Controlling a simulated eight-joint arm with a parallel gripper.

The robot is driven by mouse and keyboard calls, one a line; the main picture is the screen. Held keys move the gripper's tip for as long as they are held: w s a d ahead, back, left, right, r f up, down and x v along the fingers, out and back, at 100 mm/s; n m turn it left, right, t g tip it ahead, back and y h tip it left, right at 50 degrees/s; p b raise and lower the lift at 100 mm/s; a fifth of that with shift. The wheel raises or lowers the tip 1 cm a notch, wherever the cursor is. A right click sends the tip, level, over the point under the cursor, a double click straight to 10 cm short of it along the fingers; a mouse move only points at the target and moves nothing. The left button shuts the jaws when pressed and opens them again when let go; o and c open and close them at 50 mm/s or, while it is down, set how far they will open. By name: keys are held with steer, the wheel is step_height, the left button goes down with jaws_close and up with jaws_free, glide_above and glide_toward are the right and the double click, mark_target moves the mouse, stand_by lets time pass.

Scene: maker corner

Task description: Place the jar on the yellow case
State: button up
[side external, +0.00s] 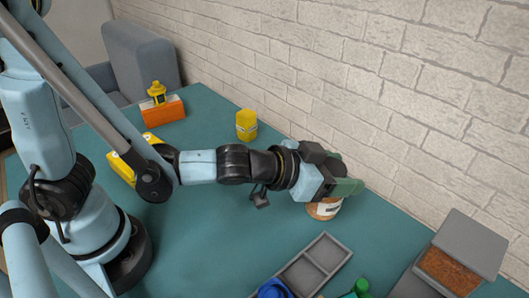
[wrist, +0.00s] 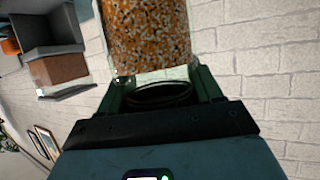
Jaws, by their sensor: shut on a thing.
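The jar (side external: 325,208), with a pale label and orange-brown contents, is at the right of the table, near the wall. My gripper (side external: 345,187) is shut on it from above and partly hides it. In the wrist view the clear jar (wrist: 148,38), full of orange and white grains, is between the fingers of my gripper (wrist: 160,82). I cannot tell whether the jar touches the table. A yellow and black object (side external: 121,168), which looks like the yellow case, lies at the left of the table, partly hidden behind my arm.
A yellow can (side external: 246,125) stands at the back by the wall. An orange box (side external: 163,111) with a yellow item on top is at the back left. The teal table is clear between.

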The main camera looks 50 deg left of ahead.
steer(key=s+a+n+g+y, duration=0.1)
steer(key=s+a+n+y, duration=0.1)
steer(key=a+n+y, duration=0.65)
steer(key=s+a+n+g+y, duration=0.1)
steer(key=s+a+n+y, duration=0.4)
steer(key=a, duration=0.7)
steer(key=s+a+r+n+g+y, duration=0.5)
steer(key=s+a+r+n+g, duration=0.5)
steer(key=a+n+g, duration=0.3)
steer(key=shift+m+g, duration=0.3)
steer(key=shift+m, duration=0.45)
steer(key=shift+s+a+f, duration=0.8)
steer(key=shift+a+f, duration=0.95)
steer(key=shift+s+a+f, duration=0.8)
steer(key=shift+a+f, duration=0.9)
steer(key=shift+a, duration=0.1)
steer(key=shift+s+a+f, duration=0.8)
steer(key=shift+a+f, duration=0.95)
steer(key=o, duration=1.3)
steer(key=shift+o, duration=0.2)
